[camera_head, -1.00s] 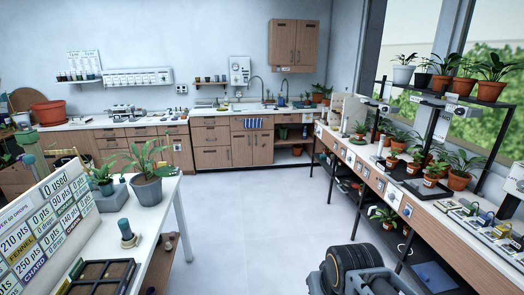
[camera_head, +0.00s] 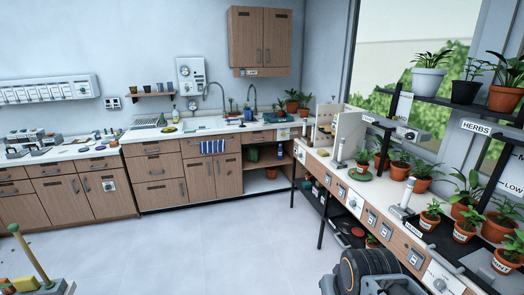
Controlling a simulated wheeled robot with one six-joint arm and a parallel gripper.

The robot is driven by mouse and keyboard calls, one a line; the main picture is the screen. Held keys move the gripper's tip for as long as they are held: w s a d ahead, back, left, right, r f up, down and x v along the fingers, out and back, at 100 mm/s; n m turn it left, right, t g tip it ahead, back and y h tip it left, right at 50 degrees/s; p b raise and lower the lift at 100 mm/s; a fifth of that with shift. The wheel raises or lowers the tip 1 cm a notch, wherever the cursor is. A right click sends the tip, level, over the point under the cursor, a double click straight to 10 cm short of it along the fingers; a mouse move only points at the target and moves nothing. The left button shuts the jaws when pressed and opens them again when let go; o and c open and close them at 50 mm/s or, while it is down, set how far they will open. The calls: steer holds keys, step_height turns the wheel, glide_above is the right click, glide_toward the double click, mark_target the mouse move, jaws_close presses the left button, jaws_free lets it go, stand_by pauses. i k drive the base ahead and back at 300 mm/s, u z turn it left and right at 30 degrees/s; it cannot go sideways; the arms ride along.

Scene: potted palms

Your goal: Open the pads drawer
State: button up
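I cannot tell which drawer is the pads drawer; the small labels are too small to read. Wooden drawers (camera_head: 154,169) sit under the sink counter at the back, and all look shut. More shut wooden drawers (camera_head: 46,170) are in the lower counter at the left. The right bench (camera_head: 318,157) has a row of small labelled drawer fronts (camera_head: 372,218) along its front edge, some wood and some white. A dark rounded part of my arm shows at the bottom right. My gripper's fingers do not show.
Open grey floor (camera_head: 215,235) lies between me and the back counters. Potted plants (camera_head: 432,213) crowd the right bench, with a black plant rack (camera_head: 445,108) above it. A yellow-handled tool (camera_head: 32,255) stands at the bottom left. A blue towel (camera_head: 212,146) hangs below the sink.

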mark_target(259, 136)
steer(key=u, duration=0.05)
steer(key=i, duration=2.3)
steer(key=u, duration=0.45)
steer(key=i, duration=2.5)
steer(key=u, duration=0.3)
